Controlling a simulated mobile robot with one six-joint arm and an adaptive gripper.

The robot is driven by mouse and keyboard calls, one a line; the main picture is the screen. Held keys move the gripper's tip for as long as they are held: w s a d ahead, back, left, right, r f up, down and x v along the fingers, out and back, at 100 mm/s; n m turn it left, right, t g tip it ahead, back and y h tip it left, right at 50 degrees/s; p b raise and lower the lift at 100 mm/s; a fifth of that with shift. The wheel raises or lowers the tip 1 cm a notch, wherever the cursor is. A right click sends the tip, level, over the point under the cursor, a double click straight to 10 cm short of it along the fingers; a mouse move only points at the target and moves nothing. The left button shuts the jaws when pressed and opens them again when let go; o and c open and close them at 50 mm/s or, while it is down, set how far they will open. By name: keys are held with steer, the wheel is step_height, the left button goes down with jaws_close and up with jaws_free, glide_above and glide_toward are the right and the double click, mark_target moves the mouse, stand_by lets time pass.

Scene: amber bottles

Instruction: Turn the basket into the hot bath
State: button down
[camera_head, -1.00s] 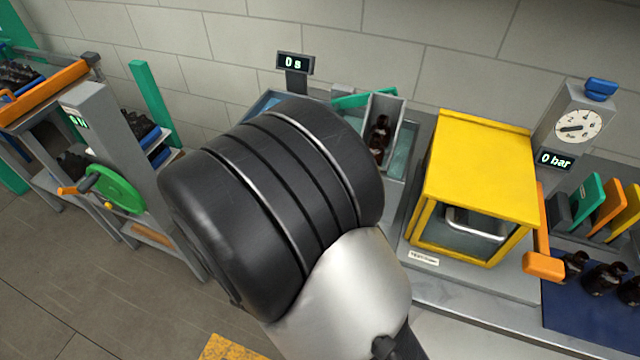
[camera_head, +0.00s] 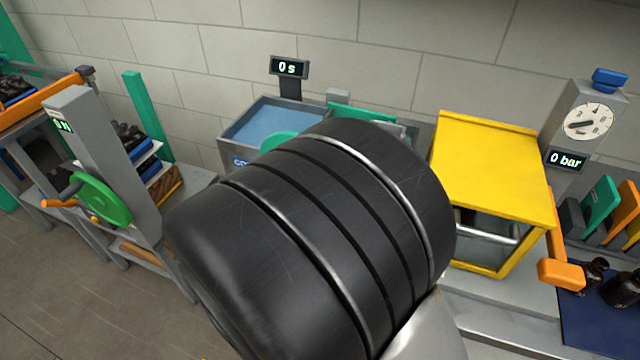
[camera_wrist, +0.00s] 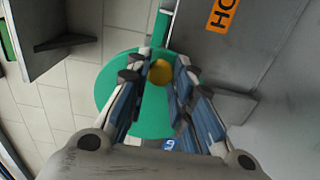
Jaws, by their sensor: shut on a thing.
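The cold bath (camera_head: 268,128), a grey tank with blue water, stands at the back in the head view. A green disc (camera_head: 284,143) shows at its front right, partly behind my arm. In the wrist view my gripper (camera_wrist: 160,72) has its blue-padded fingers at a green wheel (camera_wrist: 106,92) with a brass hub (camera_wrist: 161,72), shut on it. A grey panel with an orange HOT label (camera_wrist: 223,14) is at the upper right. My arm hides the basket and most of the hot bath in the head view.
A yellow-framed cabinet (camera_head: 492,170) stands right of my arm, with a gauge (camera_head: 590,120) reading 0 bar behind it. A timer (camera_head: 289,67) reads 0 s. A press-like stand with a green handwheel (camera_head: 102,202) is at left. Dark bottles (camera_head: 625,290) stand at right.

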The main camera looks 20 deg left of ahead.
steer(key=shift+a+f+m, duration=0.1)
steer(key=shift+f+m, duration=0.2)
steer(key=shift+m, duration=0.3)
stand_by(0.3)
steer(key=c, duration=1.4)
jaws_free()
steer(key=shift+o, duration=0.2)
